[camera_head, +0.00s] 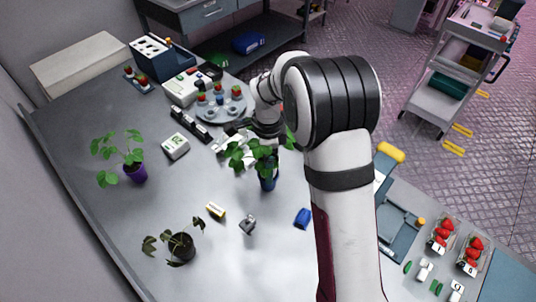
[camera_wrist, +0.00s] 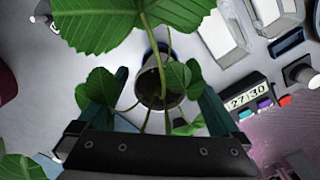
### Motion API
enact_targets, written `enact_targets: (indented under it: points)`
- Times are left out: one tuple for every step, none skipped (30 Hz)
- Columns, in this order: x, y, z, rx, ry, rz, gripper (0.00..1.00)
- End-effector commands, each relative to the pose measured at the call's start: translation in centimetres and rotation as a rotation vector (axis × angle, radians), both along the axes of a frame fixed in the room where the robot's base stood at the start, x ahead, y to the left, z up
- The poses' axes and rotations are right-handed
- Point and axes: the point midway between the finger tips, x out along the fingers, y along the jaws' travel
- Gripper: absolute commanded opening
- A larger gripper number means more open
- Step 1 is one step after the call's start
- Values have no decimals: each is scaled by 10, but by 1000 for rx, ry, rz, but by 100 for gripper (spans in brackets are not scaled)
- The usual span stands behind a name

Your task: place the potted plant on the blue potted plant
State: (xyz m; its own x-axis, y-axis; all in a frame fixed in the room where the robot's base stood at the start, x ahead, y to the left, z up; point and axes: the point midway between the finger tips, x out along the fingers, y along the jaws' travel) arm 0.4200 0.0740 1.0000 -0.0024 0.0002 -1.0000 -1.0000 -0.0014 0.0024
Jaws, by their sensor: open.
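A leafy green plant in a blue pot (camera_head: 268,181) stands on the grey table below my gripper (camera_head: 266,133) in the head view. The wrist view shows its pot (camera_wrist: 150,98) between my two teal fingers, with leaves and stems spreading over them. My gripper (camera_wrist: 162,80) is open, and I cannot tell whether either finger touches the pot. Another plant in a purple pot (camera_head: 135,172) stands at the left. A dark, drooping plant in a black pot (camera_head: 181,249) stands at the front left.
A grey round rack (camera_head: 236,113) with berries stands behind the blue pot. A white timer (camera_head: 175,146) lies left of it. A blue block (camera_head: 302,217), a grey clip (camera_head: 247,225) and a yellow-and-white piece (camera_head: 215,210) lie in front. Strawberry punnets (camera_head: 440,237) stand at the right.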

Motion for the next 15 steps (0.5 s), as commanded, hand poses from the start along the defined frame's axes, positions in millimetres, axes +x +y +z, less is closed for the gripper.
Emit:
enact_targets:
  points:
    - [1, 0, 8, 1, -5, 0, 100]
    - [1, 0, 15, 1, -6, -1, 100]
    - [1, 0, 26, 2, -7, 0, 100]
    - [2, 0, 35, 1, -8, 0, 100]
    - [2, 0, 44, 1, -7, -1, 100]
    - [2, 0, 56, 2, -9, 0, 100]
    - [2, 0, 64, 1, -7, 1, 100]
    - [1, 0, 73, 2, -8, -1, 100]
    - [1, 0, 83, 1, -7, 1, 100]
    - [1, 0, 90, 1, -7, 1, 100]
    - [1, 0, 96, 1, -6, -1, 100]
    - [1, 0, 103, 1, -4, 0, 100]
    - [1, 0, 107, 0, -4, 1, 100]
    - [1, 0, 111, 0, -4, 1, 100]
    - [1, 0, 115, 0, -3, 0, 100]
